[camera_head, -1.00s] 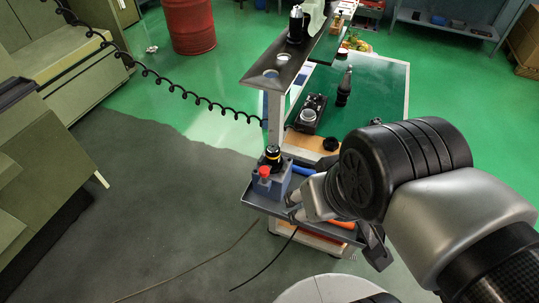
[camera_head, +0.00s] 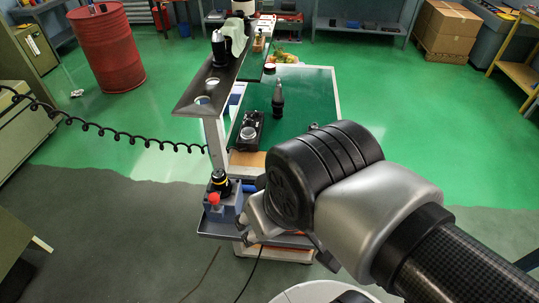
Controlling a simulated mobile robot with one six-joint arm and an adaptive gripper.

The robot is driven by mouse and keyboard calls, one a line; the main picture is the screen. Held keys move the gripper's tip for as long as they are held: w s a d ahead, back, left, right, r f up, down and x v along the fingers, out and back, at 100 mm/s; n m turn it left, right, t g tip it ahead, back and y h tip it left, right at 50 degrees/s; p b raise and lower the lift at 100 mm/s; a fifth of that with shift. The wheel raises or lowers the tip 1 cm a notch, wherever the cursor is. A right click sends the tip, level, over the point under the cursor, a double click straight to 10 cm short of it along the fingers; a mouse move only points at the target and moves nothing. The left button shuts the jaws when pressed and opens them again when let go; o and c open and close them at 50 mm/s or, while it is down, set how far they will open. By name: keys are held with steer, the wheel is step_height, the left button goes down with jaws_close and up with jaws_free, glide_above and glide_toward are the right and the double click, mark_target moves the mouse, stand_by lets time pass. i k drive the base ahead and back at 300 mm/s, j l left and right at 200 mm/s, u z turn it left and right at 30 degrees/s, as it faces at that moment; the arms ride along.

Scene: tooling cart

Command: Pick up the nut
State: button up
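I cannot make out a nut in the head view. The tooling cart has a grey lower tray (camera_head: 213,229) at its near end. A blue-grey block (camera_head: 224,209) with a red knob (camera_head: 214,198) stands in the tray, with a black and yellow piece (camera_head: 220,181) on top. My gripper (camera_head: 243,230) is low over the tray, just right of the block. My wrist hides most of the gripper and much of the tray's right part. Whether the fingers are apart or hold anything cannot be seen.
The cart's green top (camera_head: 310,95) carries a black device (camera_head: 249,131) and a dark upright tool (camera_head: 278,97). A narrow raised shelf (camera_head: 197,91) stands at its left. A coiled black cable (camera_head: 118,134) hangs left. A red barrel (camera_head: 107,48) stands behind; the floor left of the cart is open.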

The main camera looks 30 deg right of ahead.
mark_target(223, 184)
steer(key=i+j, duration=0.1)
steer(key=i+j+z, duration=0.1)
steer(key=z, duration=0.25)
steer(key=i+j+z, duration=0.15)
steer(key=z, duration=0.2)
steer(key=i+j+z, duration=0.15)
steer(key=z, duration=0.2)
steer(key=i+z, duration=0.1)
steer(key=z, duration=1.1)
